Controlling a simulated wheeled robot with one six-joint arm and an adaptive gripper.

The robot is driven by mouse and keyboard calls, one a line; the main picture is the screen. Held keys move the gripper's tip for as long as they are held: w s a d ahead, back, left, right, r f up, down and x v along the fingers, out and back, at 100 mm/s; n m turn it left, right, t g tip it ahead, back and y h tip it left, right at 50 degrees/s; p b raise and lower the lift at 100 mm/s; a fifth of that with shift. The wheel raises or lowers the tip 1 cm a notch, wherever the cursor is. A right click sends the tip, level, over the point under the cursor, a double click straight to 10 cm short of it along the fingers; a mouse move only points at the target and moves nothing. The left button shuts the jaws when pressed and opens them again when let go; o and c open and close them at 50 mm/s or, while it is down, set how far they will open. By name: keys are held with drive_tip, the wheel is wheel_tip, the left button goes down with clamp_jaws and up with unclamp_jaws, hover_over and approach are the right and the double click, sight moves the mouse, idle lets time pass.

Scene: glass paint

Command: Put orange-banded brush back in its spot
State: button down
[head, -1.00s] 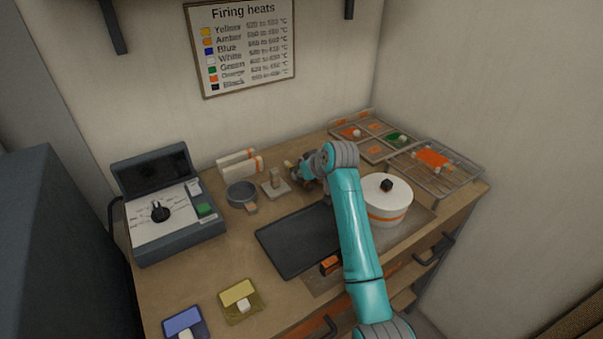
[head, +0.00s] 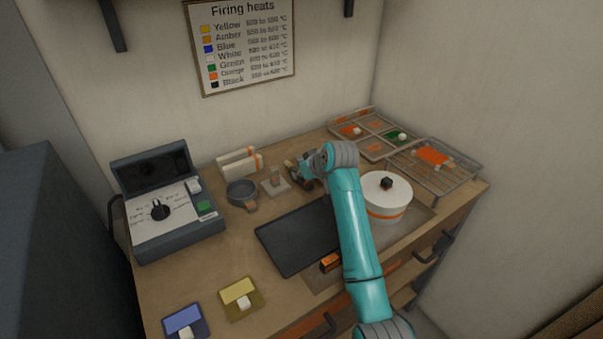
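I cannot make out an orange-banded brush for certain; it may be hidden by my arm or gripper, or too small to tell. My gripper (head: 297,171) is low over the back middle of the worktop, just right of a small pale stand (head: 275,185) with a short upright post. My wrist partly covers the gripper, so its fingers and anything between them are unclear. A grey round cup (head: 240,192) with an orange-tan tag stands left of the stand. White blocks with orange bands (head: 240,162) stand behind it.
A control box (head: 165,220) stands left. A dark tray (head: 290,245) lies in front of the gripper, with an orange block (head: 330,262) near it. A white lidded pot (head: 388,200) and a wire rack (head: 440,180) stand right. Yellow (head: 240,295) and blue (head: 184,322) pieces lie front left.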

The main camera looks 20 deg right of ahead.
drive_tip(key=shift+f, duration=0.25)
idle(0.4)
drive_tip(key=c, duration=0.9)
unclamp_jaws()
drive_tip(key=shift+c, duration=0.2)
